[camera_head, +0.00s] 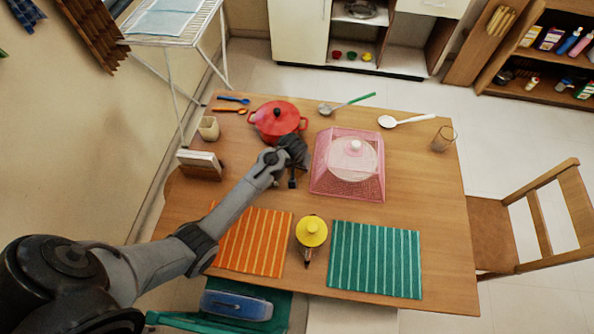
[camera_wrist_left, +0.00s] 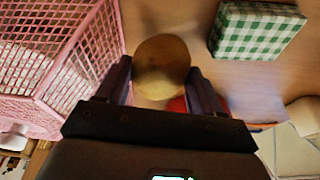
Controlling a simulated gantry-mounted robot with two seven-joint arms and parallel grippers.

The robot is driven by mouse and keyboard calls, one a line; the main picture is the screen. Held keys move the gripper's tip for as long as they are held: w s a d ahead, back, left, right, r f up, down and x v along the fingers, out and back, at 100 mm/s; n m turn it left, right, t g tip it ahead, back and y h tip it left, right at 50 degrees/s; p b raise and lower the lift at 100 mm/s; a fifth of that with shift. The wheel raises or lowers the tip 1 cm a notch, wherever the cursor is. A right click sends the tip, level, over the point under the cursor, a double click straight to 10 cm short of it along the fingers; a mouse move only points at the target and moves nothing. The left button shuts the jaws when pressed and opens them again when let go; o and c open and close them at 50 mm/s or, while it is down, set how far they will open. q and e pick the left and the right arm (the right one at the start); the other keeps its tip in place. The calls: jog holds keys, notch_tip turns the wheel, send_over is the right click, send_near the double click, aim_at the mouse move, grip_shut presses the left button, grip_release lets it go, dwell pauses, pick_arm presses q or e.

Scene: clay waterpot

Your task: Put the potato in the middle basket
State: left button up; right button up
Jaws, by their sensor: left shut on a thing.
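My left gripper (camera_head: 291,180) reaches over the table between the red pot and the pink mesh basket. In the left wrist view its two fingers (camera_wrist_left: 160,85) are shut on a round, tan-brown potato (camera_wrist_left: 161,62). The potato is hidden by the gripper in the head view. The pink mesh basket (camera_head: 326,182) stands just right of the gripper, near the middle of the table, with a white lidded dish (camera_head: 352,160) showing within its outline. The basket's mesh wall fills the left of the left wrist view (camera_wrist_left: 85,60). My right gripper is not in view.
A red lidded pot (camera_head: 278,118) stands behind the gripper. A yellow-lidded pot (camera_head: 311,232) stands between orange (camera_head: 254,238) and green (camera_head: 375,259) striped mats. A napkin holder (camera_head: 200,165) is left, a glass (camera_head: 443,139) far right. Bare table lies right of the basket.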

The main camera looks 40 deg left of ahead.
aim_at(296, 171)
pick_arm(q)
jog(key=shift+f+b, duration=0.3)
jog(key=shift+f, duration=1.4)
jog(key=shift+f, duration=0.1)
jog(key=o, duration=1.1)
